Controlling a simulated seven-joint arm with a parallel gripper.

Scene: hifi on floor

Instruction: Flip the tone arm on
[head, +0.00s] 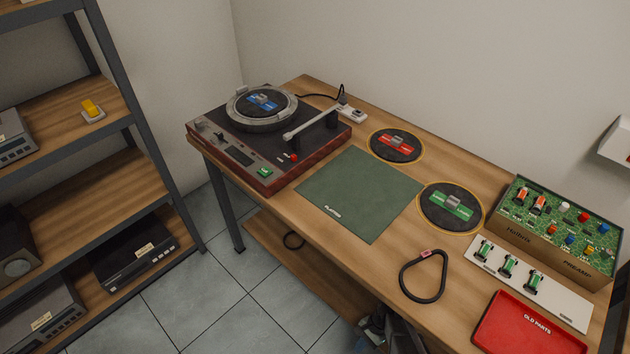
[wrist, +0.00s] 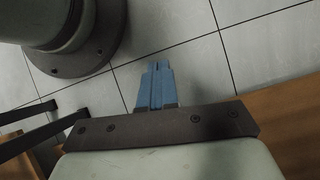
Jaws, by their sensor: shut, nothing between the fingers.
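The turntable (head: 225,155) stands at the far left end of the wooden table in the head view. Its tone arm (head: 312,124) is a pale bar on the right side of the deck, with its front end near the platter's lower right edge. A record with a blue label (head: 262,102) lies on the platter. A green button (head: 264,172) and a small red knob (head: 294,157) are on the deck's front part. My gripper (wrist: 157,70) shows only in the wrist view, with blue fingers shut and empty above the grey floor tiles. No turntable shows in the wrist view.
A green mat (head: 360,193) and two dark discs, one red-labelled (head: 396,145) and one green-labelled (head: 450,208), lie right of the turntable. A black belt loop (head: 424,276), a preamp (head: 555,232) and a red tray (head: 525,325) are farther right. A shelf (head: 150,170) stands left.

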